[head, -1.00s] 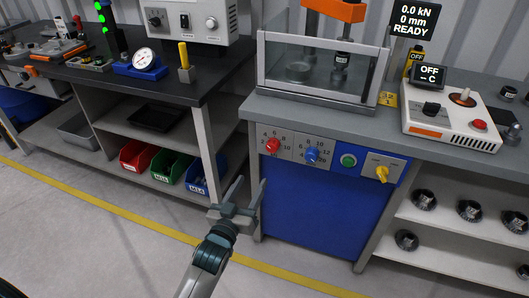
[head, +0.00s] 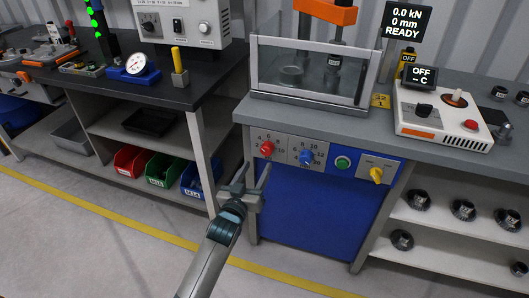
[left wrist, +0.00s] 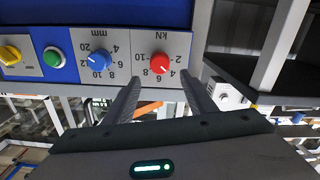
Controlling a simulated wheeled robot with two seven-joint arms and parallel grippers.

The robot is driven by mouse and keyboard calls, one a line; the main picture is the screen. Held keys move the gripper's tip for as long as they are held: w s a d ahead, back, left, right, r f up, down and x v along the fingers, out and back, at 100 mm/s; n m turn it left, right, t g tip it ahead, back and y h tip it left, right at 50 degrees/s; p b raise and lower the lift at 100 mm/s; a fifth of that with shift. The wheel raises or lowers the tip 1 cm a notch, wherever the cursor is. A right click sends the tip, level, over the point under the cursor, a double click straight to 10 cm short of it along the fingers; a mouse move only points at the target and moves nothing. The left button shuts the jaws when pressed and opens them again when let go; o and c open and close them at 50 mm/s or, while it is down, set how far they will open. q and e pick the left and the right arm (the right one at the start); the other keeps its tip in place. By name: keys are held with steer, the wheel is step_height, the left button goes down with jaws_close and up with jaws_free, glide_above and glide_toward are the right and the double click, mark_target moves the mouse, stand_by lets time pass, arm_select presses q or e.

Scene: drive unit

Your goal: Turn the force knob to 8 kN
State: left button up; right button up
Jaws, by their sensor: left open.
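The red knob (head: 267,148) sits on the grey strip of the blue cabinet front, with a number scale around it. In the left wrist view the red knob (left wrist: 157,65) appears upside down beside the label kN, with numbers from 2 to 10. Its exact setting is too small to read surely. My left gripper (head: 257,170) is open and empty, just below and in front of the red knob. In the left wrist view the fingers (left wrist: 161,84) point toward the knob, one on each side in the picture, apart from it. My right gripper is not in view.
The blue mm knob (head: 306,156), green button (head: 343,162) and yellow switch (head: 376,174) lie to the right of the red knob. The grey bench top (head: 300,118) juts above the panel. A display (head: 404,22) reads 0.0 kN, READY. The floor before the cabinet is clear.

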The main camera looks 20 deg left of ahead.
mark_target(265, 151)
arm_select(q)
steer(key=w, duration=0.8)
steer(key=shift+w+d, duration=0.15)
steer(key=shift+w, duration=0.25)
steer(key=c, duration=1)
